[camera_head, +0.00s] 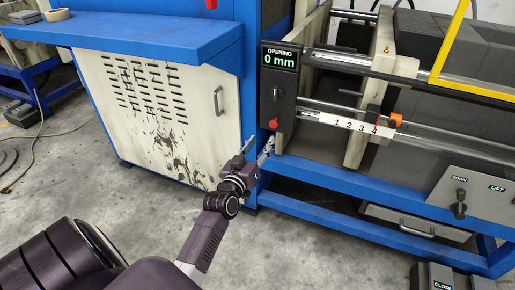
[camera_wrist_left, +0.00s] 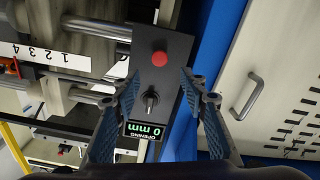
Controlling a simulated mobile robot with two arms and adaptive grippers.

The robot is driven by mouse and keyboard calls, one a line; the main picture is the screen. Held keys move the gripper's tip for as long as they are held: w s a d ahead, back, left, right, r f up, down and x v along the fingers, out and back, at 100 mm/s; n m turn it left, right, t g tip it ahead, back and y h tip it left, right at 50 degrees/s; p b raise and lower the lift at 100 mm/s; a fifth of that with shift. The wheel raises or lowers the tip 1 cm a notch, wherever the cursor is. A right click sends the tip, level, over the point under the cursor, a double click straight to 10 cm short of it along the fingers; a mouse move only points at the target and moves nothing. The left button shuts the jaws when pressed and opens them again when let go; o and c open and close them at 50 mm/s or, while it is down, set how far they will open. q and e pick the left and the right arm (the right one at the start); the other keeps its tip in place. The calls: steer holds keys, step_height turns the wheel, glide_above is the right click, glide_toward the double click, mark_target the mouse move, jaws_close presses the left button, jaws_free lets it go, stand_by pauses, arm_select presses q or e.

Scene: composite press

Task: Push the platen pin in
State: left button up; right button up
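I cannot tell for sure which part is the platen pin. An orange piece (camera_head: 396,120) sits by the 4 end of the white number scale (camera_head: 345,124); it also shows at the left edge of the left wrist view (camera_wrist_left: 10,69). A short thin rod (camera_head: 350,92) sticks out from the pale upright platen (camera_head: 368,105). My left gripper (camera_head: 261,143) is open and empty in front of the lower part of the black control box (camera_head: 278,88). In the left wrist view its fingers (camera_wrist_left: 160,76) frame this box. My right gripper is not in view.
The box has an OPENING display (camera_head: 282,58) reading 0 mm, a red button (camera_head: 273,124) and a knob (camera_wrist_left: 150,100). A blue frame rail (camera_head: 340,179) runs below. A white vented cabinet (camera_head: 150,105) stands left. A yellow guard frame (camera_head: 452,45) is at upper right.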

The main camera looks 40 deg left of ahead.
arm_select(q)
steer(key=shift+v, duration=1.3)
